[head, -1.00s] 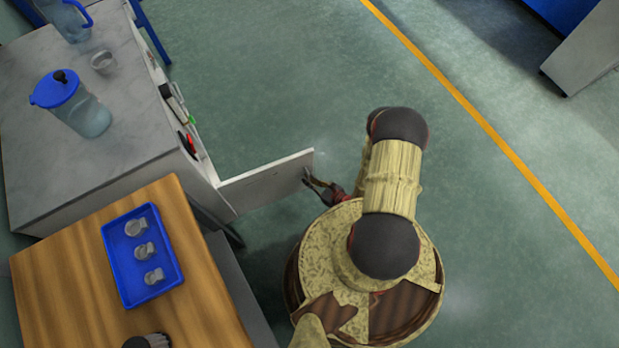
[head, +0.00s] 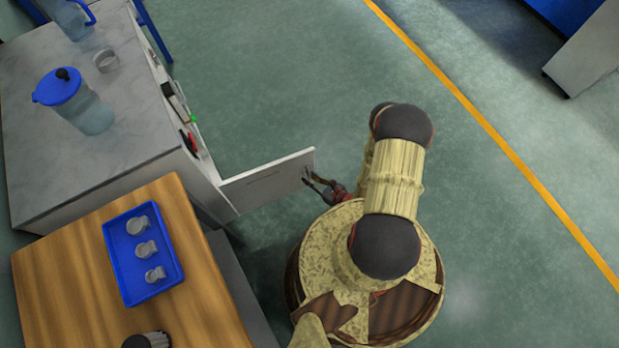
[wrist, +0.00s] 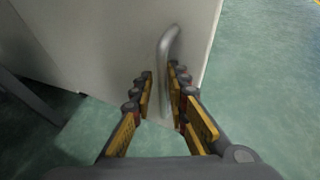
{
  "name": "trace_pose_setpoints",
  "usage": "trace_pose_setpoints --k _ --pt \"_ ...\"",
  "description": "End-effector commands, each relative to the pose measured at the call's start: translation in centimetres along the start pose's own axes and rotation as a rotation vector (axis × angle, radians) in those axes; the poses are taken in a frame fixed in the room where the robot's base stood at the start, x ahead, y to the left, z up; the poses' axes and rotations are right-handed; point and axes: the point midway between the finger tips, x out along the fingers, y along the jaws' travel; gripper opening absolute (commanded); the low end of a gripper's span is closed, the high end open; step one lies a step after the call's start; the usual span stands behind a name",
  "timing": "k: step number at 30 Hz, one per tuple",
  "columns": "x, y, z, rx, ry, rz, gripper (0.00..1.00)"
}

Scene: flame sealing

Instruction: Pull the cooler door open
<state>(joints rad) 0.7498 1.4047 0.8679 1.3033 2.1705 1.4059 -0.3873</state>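The white cooler door (head: 268,181) stands swung out from the counter's side in the head view, at a wide angle to the cabinet front. Its curved metal handle (wrist: 165,70) shows near the door's free edge in the wrist view. My gripper (wrist: 161,84) has its fingers on either side of the handle, with a gap visible at the left finger. The right finger is very close to the handle; contact is unclear. My gripper (head: 309,178) is small and partly hidden by the handle region in the head view.
A grey counter (head: 110,150) carries a blue-lidded jug (head: 85,105). A wooden table (head: 70,260) with a blue tray (head: 120,265) stands in front of it. Green floor (head: 290,80) beyond the door is clear.

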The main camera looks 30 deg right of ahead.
Motion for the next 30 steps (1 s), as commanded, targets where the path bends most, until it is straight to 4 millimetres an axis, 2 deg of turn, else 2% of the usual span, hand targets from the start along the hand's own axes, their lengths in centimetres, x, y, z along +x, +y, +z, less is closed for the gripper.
trace_pose_setpoints --k 13,19,30 --pt "-2.5 0.0 6.5 -0.005 -0.009 0.005 0.16" --pt "-3.0 0.3 7.5 -0.001 -0.005 0.007 0.16" --pt "-3.1 0.4 7.5 0.002 0.000 0.007 0.16"
